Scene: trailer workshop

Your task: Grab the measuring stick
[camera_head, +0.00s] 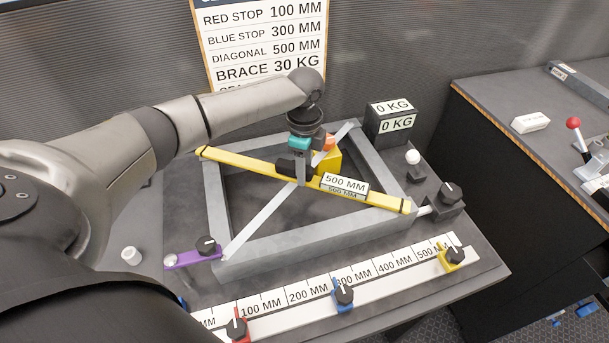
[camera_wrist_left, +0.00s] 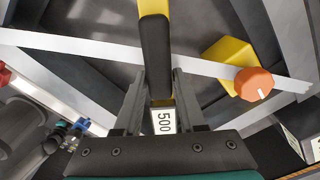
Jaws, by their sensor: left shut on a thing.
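The measuring stick (camera_head: 240,168) is a long yellow bar with black marks near its ends and a white label reading 500 MM. It lies diagonally across the grey square frame (camera_head: 260,265) in the head view. My left gripper (camera_head: 302,180) is above the frame, shut on the stick near its middle, just left of the label. In the left wrist view the stick (camera_wrist_left: 155,50) runs up between the two fingers (camera_wrist_left: 158,95), with a dark part facing the camera. My right gripper is not in view.
A thin pale strip (camera_head: 262,218) crosses the frame on the other diagonal. A yellow block with an orange knob (camera_wrist_left: 240,75) sits beside the gripper. A ruler rail (camera_head: 375,285) with red, blue and yellow stops runs along the front. A 0 KG display box (camera_head: 390,122) stands behind right.

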